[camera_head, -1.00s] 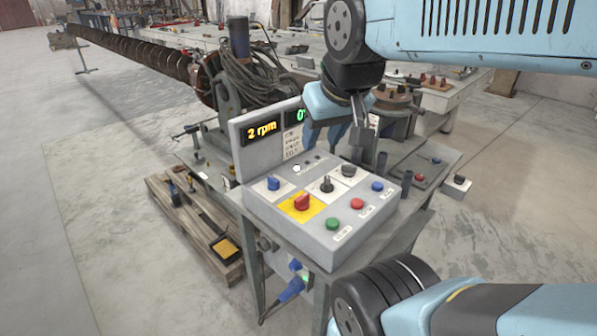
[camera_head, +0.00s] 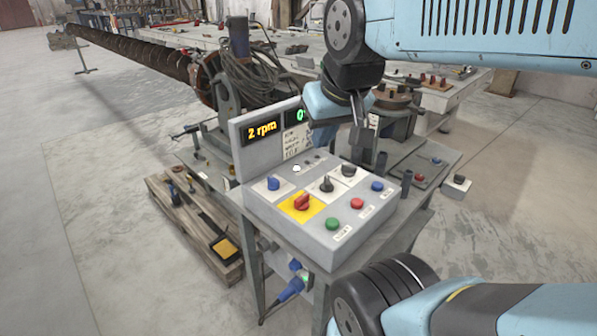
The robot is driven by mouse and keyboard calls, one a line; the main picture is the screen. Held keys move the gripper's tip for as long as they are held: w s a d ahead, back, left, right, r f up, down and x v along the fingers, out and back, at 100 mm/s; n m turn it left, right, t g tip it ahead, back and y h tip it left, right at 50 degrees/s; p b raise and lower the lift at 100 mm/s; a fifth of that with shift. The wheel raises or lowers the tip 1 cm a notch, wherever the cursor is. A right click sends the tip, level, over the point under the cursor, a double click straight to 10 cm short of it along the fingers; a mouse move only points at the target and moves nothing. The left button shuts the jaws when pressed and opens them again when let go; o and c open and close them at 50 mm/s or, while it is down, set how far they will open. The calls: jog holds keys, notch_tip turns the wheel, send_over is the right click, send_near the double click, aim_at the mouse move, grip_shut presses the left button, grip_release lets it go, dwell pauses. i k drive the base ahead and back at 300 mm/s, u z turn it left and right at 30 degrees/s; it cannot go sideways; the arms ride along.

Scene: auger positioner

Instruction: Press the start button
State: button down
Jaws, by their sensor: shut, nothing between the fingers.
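The control box (camera_head: 290,222) stands on a metal stand in the middle of the view. A green button (camera_head: 332,223) sits at its front edge, with a small label beside it that is too small to read. A red button (camera_head: 357,203) and a blue button (camera_head: 377,186) follow in a row to the right and behind it. My gripper (camera_head: 361,143) is shut and empty, pointing down beyond the back right of the box's top. In the picture it is above the buttons and apart from them. Its fingertips show only small.
A red knob on a yellow plate (camera_head: 302,203), a blue knob (camera_head: 273,183) and black knobs share the panel. An upright display (camera_head: 262,131) reads 2 rpm. A wooden pallet (camera_head: 196,225) lies left. Open floor is at left.

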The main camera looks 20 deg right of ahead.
aim_at(332, 223)
jog(key=z, duration=0.25)
jog(key=k, duration=1.5)
jog(key=u, duration=0.4)
jog(key=i, duration=1.05)
jog(key=z, duration=0.05)
